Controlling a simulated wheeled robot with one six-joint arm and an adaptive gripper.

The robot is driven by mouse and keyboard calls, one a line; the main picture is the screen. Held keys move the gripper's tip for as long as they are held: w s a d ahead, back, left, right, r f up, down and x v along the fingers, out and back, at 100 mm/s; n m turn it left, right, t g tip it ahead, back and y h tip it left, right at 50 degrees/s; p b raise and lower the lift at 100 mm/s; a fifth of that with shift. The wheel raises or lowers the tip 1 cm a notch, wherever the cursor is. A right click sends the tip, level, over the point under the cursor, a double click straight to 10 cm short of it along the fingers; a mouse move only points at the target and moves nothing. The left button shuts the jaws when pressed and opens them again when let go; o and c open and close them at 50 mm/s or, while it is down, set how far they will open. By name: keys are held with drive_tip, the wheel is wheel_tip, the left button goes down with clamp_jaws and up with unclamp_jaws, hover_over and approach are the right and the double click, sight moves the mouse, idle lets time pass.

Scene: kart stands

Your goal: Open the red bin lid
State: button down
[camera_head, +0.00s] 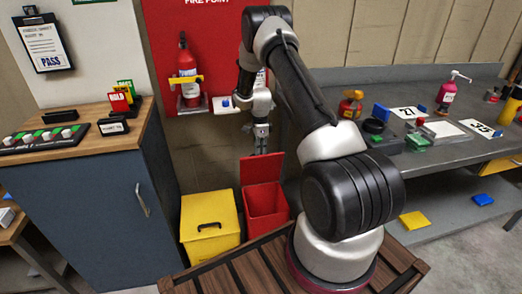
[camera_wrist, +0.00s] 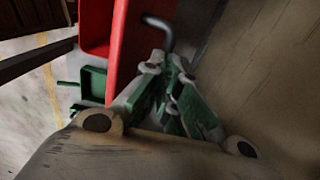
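The red bin (camera_head: 266,207) stands on the floor in the head view, next to the yellow bin. Its red lid (camera_head: 262,170) is raised and stands about upright at the back of the bin, so the dark red inside shows. My gripper (camera_head: 262,150) points down just above the top edge of the lid. In the wrist view its green-padded fingers (camera_wrist: 172,82) come together at the tips, with nothing seen between them. A red edge (camera_wrist: 117,50) and a black bent handle (camera_wrist: 160,28) are close beside the fingertips; contact cannot be told.
The yellow bin (camera_head: 209,228) is shut, left of the red one. A blue cabinet (camera_head: 90,205) stands farther left. A grey workbench (camera_head: 440,148) with several items is at the right. A fire extinguisher (camera_head: 187,70) hangs behind. A wooden slatted top (camera_head: 240,270) is in front.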

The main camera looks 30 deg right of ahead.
drive_tip(key=shift+s+a+f, duration=0.25)
drive_tip(key=shift+s+f, duration=0.55)
drive_tip(key=shift+f, duration=0.15)
drive_tip(key=c, duration=1.7)
unclamp_jaws()
drive_tip(key=shift+o, duration=0.9)
drive_tip(key=shift+f, duration=0.1)
drive_tip(key=shift+w+f, duration=0.15)
drive_tip(key=shift+w, duration=0.05)
drive_tip(key=shift+w+r, duration=0.1)
drive_tip(key=shift+r, duration=0.1)
wheel_tip(320, 180, up, 12)
drive_tip(key=shift+w+d, duration=0.2)
drive_tip(key=shift+w, duration=0.15)
